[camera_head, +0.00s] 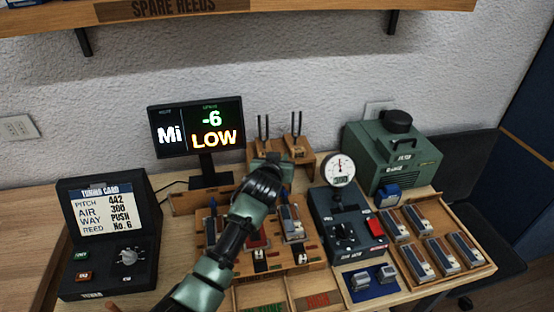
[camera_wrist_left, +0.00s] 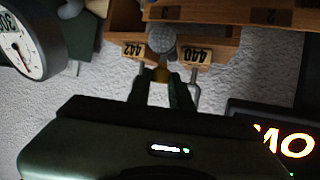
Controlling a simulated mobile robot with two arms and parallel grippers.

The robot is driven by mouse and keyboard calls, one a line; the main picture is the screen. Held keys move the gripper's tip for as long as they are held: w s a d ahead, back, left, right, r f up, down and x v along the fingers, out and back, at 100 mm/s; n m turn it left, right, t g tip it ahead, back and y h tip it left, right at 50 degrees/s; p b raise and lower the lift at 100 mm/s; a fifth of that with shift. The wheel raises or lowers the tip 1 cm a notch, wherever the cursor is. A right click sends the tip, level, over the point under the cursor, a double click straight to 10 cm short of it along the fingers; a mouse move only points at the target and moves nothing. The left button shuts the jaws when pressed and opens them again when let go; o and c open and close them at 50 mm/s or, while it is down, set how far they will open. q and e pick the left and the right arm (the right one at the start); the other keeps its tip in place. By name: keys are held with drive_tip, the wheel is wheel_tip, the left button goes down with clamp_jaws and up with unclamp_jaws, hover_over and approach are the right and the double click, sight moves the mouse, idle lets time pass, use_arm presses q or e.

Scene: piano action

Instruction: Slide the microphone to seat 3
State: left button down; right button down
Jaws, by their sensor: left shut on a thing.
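My left gripper (camera_head: 272,161) reaches over the middle of the workbench to the tuning fork rack. In the left wrist view its fingers (camera_wrist_left: 162,80) are shut on a small brass-coloured piece, just beside a round grey mesh head that looks like the microphone (camera_wrist_left: 162,45). The microphone is hidden behind my gripper in the head view. In the wrist view, which looks upside down, a wooden rail (camera_wrist_left: 210,14) with faint seat marks lies beyond it; one looks like a 2. I cannot tell which seat the microphone is at. My right gripper is not in view.
Tuning forks stand on the wooden rack (camera_head: 306,160), with tags 442 and 440 close beside my fingers. A display (camera_head: 197,127) reads Mi, -6, LOW. A gauge box (camera_head: 345,225), a green machine (camera_head: 392,158) and a reed tray (camera_head: 482,271) stand to the right.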

use_arm(q)
drive_tip(key=c, duration=1.6)
unclamp_jaws()
drive_tip(key=shift+d, duration=0.2)
drive_tip(key=o, duration=0.3)
drive_tip(key=shift+d, duration=0.1)
drive_tip(key=shift+o, duration=0.2)
drive_tip(key=shift+d, duration=0.1)
drive_tip(key=shift+s+a+r, duration=0.1)
drive_tip(key=shift+s+a, duration=0.1)
drive_tip(key=shift+s, duration=0.05)
drive_tip(key=b+v, duration=0.1)
drive_tip(key=v, duration=0.6)
drive_tip(key=shift+d+r, duration=0.1)
